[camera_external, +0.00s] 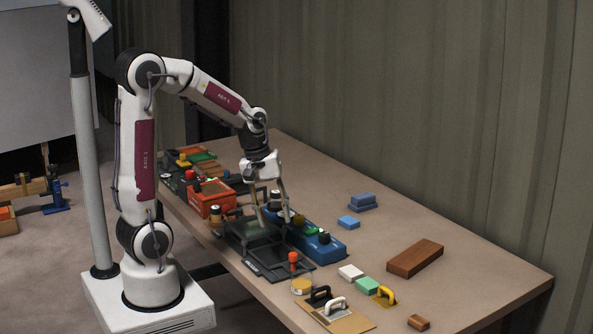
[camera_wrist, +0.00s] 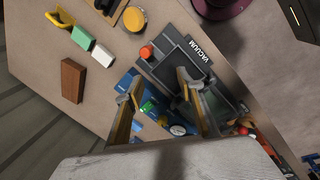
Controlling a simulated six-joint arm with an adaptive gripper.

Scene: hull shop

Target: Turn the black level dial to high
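Black dials stand on a long blue unit (camera_external: 335,249). One black dial (camera_external: 324,238) is at its near end and another (camera_external: 298,220) is near its middle; I cannot read which one is the level dial. My gripper (camera_external: 268,208) is over the units with its fingers pointing down, spread apart and empty. In the wrist view my gripper (camera_wrist: 156,92) also shows open, its fingers over the blue unit (camera_wrist: 126,84) and the black panel. A green part (camera_wrist: 147,107) shows between the fingers. Dial markings are too small to read.
A black panel marked VACUUM (camera_wrist: 200,50) with an orange-red knob (camera_wrist: 146,52) lies beside the blue unit. An orange box (camera_external: 208,202) stands farther back. A brown brick (camera_external: 415,258), blue blocks (camera_external: 362,202) and trowels (camera_external: 335,304) lie around. The table's right side is mostly clear.

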